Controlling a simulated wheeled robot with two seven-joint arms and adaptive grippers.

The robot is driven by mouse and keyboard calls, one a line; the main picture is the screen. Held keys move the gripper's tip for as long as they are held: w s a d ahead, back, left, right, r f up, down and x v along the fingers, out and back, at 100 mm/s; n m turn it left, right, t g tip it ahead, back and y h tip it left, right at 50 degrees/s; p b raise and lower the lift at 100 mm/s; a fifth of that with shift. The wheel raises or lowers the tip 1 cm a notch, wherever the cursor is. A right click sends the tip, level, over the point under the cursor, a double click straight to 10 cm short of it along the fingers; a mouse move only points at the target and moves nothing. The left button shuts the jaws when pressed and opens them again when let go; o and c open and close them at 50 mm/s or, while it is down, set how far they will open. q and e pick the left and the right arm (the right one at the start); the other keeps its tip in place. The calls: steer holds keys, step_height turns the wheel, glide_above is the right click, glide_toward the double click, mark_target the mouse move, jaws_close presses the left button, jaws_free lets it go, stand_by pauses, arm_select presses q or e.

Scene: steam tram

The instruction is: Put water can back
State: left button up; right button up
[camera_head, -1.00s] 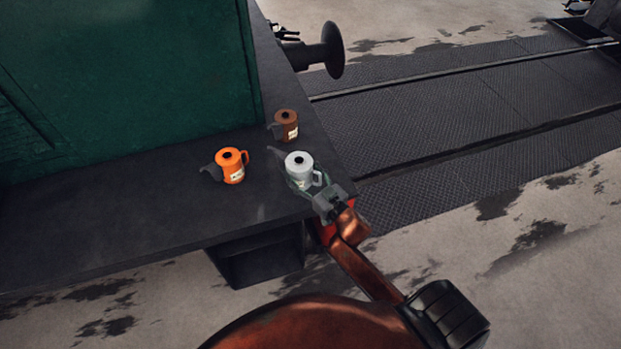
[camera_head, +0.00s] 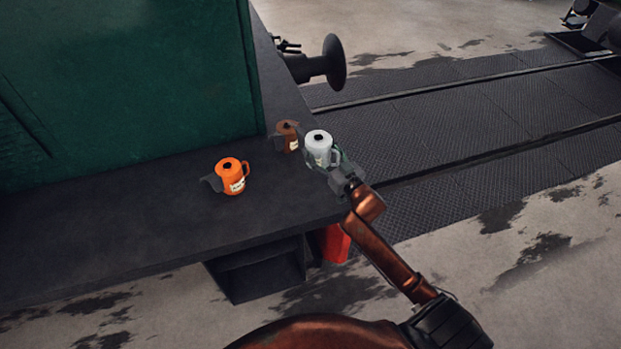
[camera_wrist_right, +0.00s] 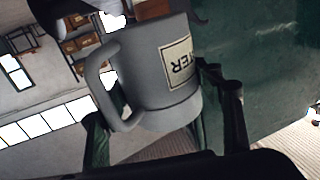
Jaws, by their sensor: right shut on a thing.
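The light grey water can (camera_head: 319,146) is held by my right gripper (camera_head: 330,168), whose fingers sit around its lower body. In the head view the can is near the right edge of the dark tram deck (camera_head: 140,225). In the right wrist view the can (camera_wrist_right: 160,75) fills the middle between the fingers (camera_wrist_right: 165,125), with a label ending in "TER" and its handle to the left. I cannot tell for sure whether it clears the deck. My left gripper is not in view.
An orange can (camera_head: 231,176) stands on the deck to the left. A brown can (camera_head: 287,136) stands close beside the grey one. The green tram wall (camera_head: 130,80) bounds the deck behind. A black buffer (camera_head: 332,64) juts out at the back. The deck's front left is clear.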

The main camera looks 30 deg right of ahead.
steer(key=a+f, duration=0.1)
steer(key=f, duration=0.2)
steer(key=s+a+f+b, duration=0.1)
steer(key=a+f, duration=0.1)
steer(key=f, duration=0.1)
steer(key=s+a+f, duration=0.1)
steer(key=f, duration=0.2)
steer(key=shift+a+b, duration=0.35)
steer(key=shift+a, duration=0.05)
steer(key=o, duration=1.9)
steer(key=shift+c, duration=0.2)
steer(key=s, duration=1.2)
